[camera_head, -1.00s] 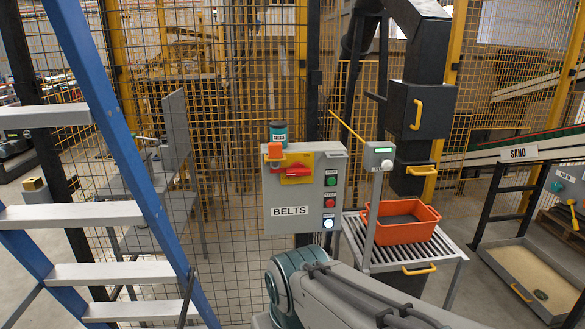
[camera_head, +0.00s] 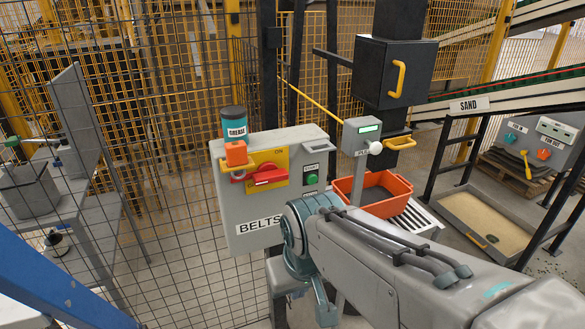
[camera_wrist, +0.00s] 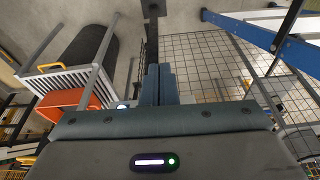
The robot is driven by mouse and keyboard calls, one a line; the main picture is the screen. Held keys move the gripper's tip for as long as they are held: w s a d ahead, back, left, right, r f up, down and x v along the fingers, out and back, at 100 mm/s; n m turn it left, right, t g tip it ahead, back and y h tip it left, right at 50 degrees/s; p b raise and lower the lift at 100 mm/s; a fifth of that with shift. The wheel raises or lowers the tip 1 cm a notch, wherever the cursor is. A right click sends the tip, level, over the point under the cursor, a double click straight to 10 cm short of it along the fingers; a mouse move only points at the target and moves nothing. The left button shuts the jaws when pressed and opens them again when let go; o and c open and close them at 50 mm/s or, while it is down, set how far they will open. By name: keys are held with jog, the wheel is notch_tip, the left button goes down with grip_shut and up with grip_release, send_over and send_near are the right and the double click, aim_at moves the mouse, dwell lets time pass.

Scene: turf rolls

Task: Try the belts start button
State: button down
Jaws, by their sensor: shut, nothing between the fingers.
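My arm hides the panel's lower right, where other buttons were visible before. My gripper (camera_wrist: 158,84) shows in the wrist view, fingers together and empty; in the head view I cannot make out its fingertips. Contact with the box cannot be told.
A grease can (camera_head: 234,122) stands on the box. Right of it are a small grey post unit (camera_head: 362,137), an orange bin (camera_head: 373,190) on a slatted rack and a black box (camera_head: 394,72) with a yellow handle. Blue steps (camera_head: 60,290) stand at lower left.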

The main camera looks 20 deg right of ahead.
aim_at(312, 179)
jog(key=w+d+r+m+t+y+p, duration=0.2)
jog(key=w+d+m+t, duration=0.1)
jog(key=w+d+m, duration=0.2)
jog(key=w+d+r+m+t+y+p, duration=0.1)
jog(key=w+d+m+t+y+p, duration=0.1)
jog(key=w+d+m, duration=0.3)
jog(key=w+d+t, duration=0.1)
jog(key=w+d, duration=0.2)
jog(key=d, duration=0.2)
jog(key=shift+r+m, duration=0.3)
jog(key=shift+r, duration=0.1)
jog(key=shift+w, duration=4.35)
